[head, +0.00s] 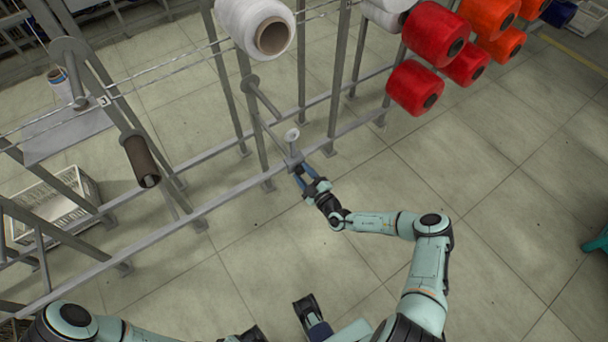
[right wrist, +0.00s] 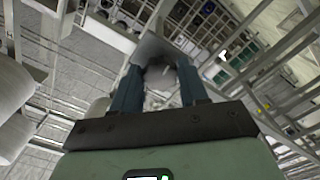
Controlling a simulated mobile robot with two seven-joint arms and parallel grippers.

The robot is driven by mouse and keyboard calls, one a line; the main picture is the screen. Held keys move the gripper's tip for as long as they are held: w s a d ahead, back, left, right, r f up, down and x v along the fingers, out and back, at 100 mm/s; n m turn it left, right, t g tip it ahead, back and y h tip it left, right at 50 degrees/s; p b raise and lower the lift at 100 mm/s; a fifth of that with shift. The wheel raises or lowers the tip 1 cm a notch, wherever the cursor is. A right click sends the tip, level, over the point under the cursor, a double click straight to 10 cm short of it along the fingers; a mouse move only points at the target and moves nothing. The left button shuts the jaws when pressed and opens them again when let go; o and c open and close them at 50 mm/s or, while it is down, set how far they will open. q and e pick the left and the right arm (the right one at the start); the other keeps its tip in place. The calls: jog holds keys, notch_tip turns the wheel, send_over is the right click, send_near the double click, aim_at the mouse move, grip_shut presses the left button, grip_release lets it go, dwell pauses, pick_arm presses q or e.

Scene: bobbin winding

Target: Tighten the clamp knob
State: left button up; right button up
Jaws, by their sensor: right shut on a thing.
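My right gripper (head: 299,172) reaches out to the lower rail of the metal frame. Its blue fingers are shut on a small grey part at the rail, which I take to be the clamp knob (right wrist: 157,50). In the right wrist view the fingertips sit on either side of this grey part, and its shape is partly hidden between them. A grey clamp block (head: 293,160) sits on the rail just beyond the fingertips.
A large white yarn cone (head: 240,25) hangs on the frame above, and red cones (head: 415,88) hang to the right. A brown spool (head: 141,160) is at the left. A white crate (head: 60,205) stands on the floor behind the rails.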

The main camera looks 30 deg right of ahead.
jog(key=shift+m, duration=0.7)
jog(key=o, duration=1.1)
jog(key=shift+c, duration=0.2)
jog(key=s+d+p, duration=0.1)
jog(key=s, duration=1.2)
jog(key=shift+s, duration=0.2)
jog(key=shift+a, duration=0.1)
